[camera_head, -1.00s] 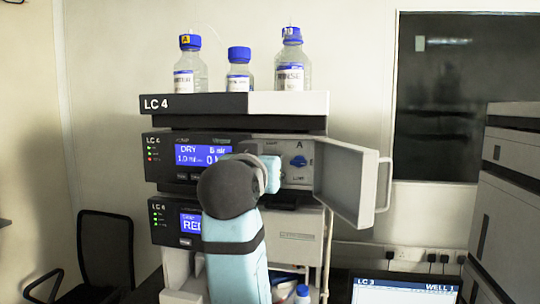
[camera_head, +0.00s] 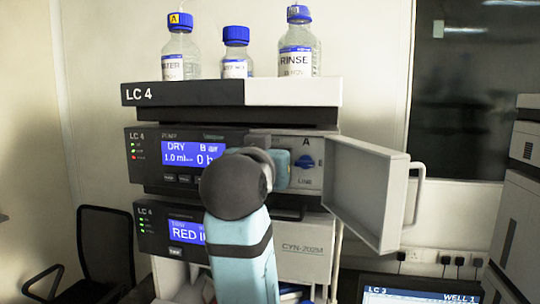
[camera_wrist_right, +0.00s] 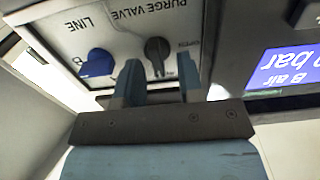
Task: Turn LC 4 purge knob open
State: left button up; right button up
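The LC 4 stack (camera_head: 190,94) stands straight ahead in the head view. Its pump module has an open compartment with a small panel (camera_head: 312,175). In the right wrist view, which is upside down, the dark purge knob (camera_wrist_right: 157,47) sits under the words PURGE VALVE. My right gripper (camera_wrist_right: 159,62) is open, with its two fingers pointing at the panel and the purge knob showing between their tips. I cannot tell whether they touch it. In the head view my right arm hides the purge knob. My left gripper is not in view.
A blue line selector knob (camera_head: 305,161) sits beside the purge knob. The open door (camera_head: 366,195) juts out to the right of the panel. Several blue-capped bottles (camera_head: 237,55) stand on top. An LC 3 screen (camera_head: 420,292) is at lower right.

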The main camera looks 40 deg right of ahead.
jog(key=shift+s+a, duration=0.1)
grip_shut()
jog(key=shift+n, duration=0.3)
jog(key=shift+w+a+f+n, duration=0.15)
jog(key=shift+n, duration=2.7)
jog(key=shift+w+a+f+n, duration=0.1)
jog(key=shift+w+f+n, duration=0.1)
jog(key=shift+n, duration=2.6)
jog(key=shift+w+a+f+n, duration=0.1)
jog(key=shift+a+f+n, duration=0.05)
jog(key=shift+n, duration=2.7)
